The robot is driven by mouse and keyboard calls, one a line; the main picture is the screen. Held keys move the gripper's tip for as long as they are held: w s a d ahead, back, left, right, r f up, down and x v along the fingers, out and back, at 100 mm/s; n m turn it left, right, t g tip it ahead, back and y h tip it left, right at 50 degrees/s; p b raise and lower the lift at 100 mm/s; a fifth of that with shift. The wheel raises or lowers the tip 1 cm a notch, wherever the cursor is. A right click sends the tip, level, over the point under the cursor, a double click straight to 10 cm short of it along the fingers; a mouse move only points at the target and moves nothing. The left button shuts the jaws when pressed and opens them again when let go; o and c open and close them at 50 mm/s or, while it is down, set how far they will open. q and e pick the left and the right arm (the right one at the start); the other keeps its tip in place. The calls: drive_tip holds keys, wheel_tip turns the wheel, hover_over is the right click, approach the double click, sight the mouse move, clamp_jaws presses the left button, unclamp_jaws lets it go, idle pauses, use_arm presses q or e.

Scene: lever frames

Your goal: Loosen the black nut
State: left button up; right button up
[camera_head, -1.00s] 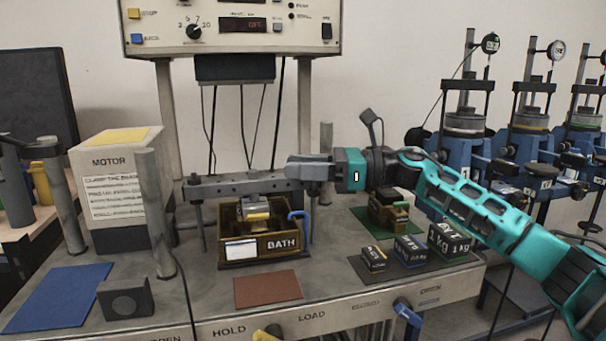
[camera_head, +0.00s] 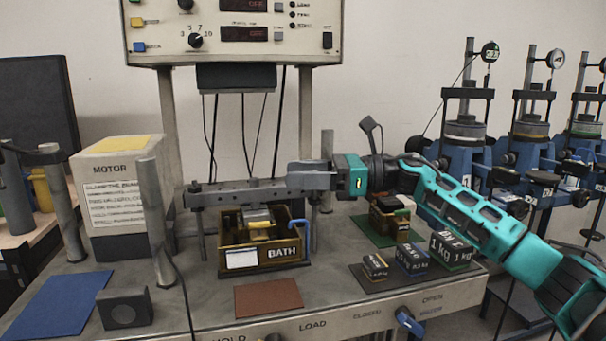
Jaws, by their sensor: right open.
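My right gripper (camera_head: 296,178) reaches in from the right. Its grey fingers are open at the right end of the grey lever beam (camera_head: 238,193). The fingers overlap the beam's end in the picture, and I cannot tell whether they touch it. The beam runs level above the open box marked BATH (camera_head: 262,262), with a rod hanging under its left end. I cannot make out the black nut with certainty; it may be hidden behind my right gripper or be too small to tell. My left gripper is not in view.
A MOTOR box (camera_head: 122,205) and grey posts stand left. A control panel (camera_head: 235,30) is above. Marked weights (camera_head: 452,250) sit on a dark mat right of the bath, below my right arm. A red mat (camera_head: 268,297) and a blue mat (camera_head: 58,305) lie bare in front.

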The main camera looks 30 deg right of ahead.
drive_tip(key=shift+d+f, duration=0.1)
drive_tip(key=shift+s+d, duration=0.25)
drive_tip(key=shift+d, duration=0.1)
drive_tip(key=b+v, duration=0.3)
drive_tip(key=v, duration=0.9)
